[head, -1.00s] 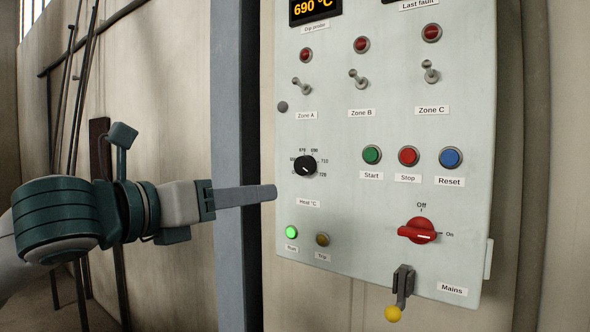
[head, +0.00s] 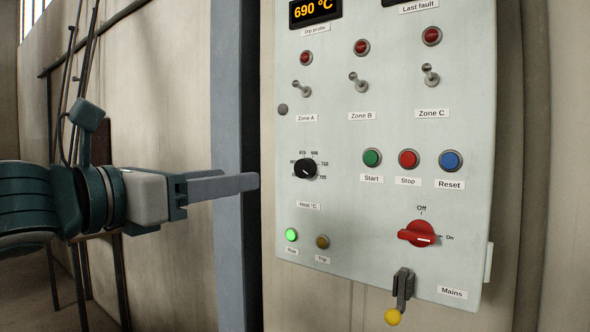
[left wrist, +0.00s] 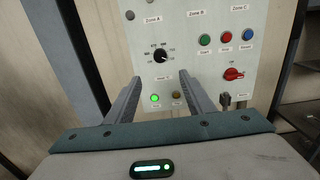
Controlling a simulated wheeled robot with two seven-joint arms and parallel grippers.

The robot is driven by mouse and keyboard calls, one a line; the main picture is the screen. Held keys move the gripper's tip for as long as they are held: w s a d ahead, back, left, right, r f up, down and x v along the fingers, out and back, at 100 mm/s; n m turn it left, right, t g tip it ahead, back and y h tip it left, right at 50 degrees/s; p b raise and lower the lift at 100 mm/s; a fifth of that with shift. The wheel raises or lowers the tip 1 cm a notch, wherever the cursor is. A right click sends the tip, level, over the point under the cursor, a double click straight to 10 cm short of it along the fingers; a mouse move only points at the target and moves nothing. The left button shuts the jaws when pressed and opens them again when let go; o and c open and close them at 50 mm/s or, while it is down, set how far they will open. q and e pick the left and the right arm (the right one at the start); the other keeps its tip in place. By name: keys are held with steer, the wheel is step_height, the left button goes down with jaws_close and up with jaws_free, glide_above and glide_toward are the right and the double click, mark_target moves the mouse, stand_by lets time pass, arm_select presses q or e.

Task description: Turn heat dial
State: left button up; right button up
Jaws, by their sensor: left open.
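The heat dial (head: 305,168) is a small black round knob on the pale control panel, with printed numbers around it and a "Heat °C" label below. It also shows in the left wrist view (left wrist: 160,55), beyond the fingertips and above the gap between them. My left gripper (head: 256,182) is left of the panel in the head view, apart from the dial. In the left wrist view its two fingers (left wrist: 160,80) are spread with nothing between them. The display above reads 690 °C (head: 314,10). My right gripper is not in view.

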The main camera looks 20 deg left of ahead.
mark_target(301, 170)
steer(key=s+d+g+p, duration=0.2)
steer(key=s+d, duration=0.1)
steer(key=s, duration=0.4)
arm_select(q)
steer(key=p+x, duration=0.4)
steer(key=x, duration=1.3)
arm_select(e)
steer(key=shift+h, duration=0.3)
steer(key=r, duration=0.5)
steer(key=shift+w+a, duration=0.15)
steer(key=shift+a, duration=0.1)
arm_select(q)
steer(key=c, duration=1.1)
